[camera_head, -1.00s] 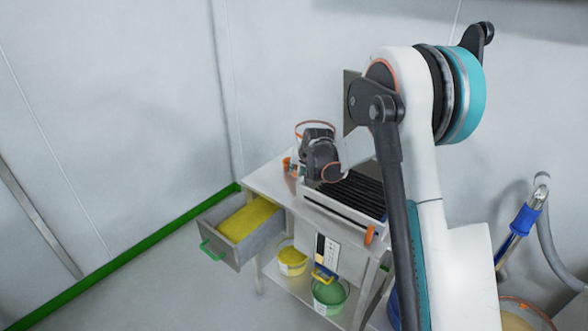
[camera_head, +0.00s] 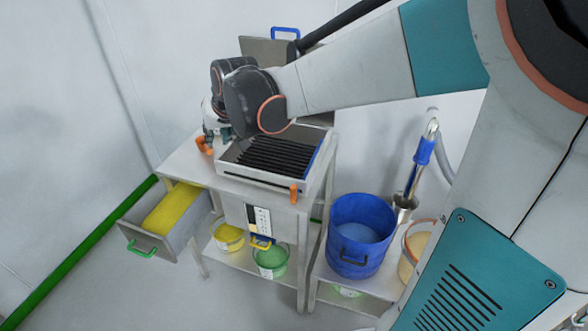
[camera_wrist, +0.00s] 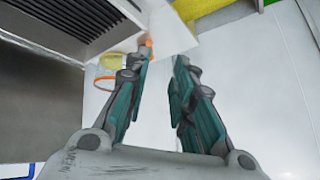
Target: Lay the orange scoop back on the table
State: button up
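The orange scoop (camera_head: 205,146) shows as a small orange shape on the left part of the white table (camera_head: 180,165), beside my gripper (camera_head: 220,137). My arm hides part of this area. A small orange piece (camera_wrist: 149,42) shows just past the left fingertip. I cannot tell whether it touches the finger.
A machine with a black slatted top (camera_head: 270,157) stands right of the gripper, with an orange knob (camera_head: 294,193) in front. An open drawer (camera_head: 192,215) holds yellow material. A blue bucket (camera_head: 358,240) stands to the right. Yellow (camera_head: 229,238) and green (camera_head: 271,262) pails sit below.

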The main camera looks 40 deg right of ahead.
jog(key=s+a+f+n, duration=0.1)
jog(key=s+n, duration=0.1)
jog(key=s, duration=2.4)
jog(key=shift+a+f, duration=0.2)
jog(key=shift+a, duration=0.15)
jog(key=shift+s, duration=0.1)
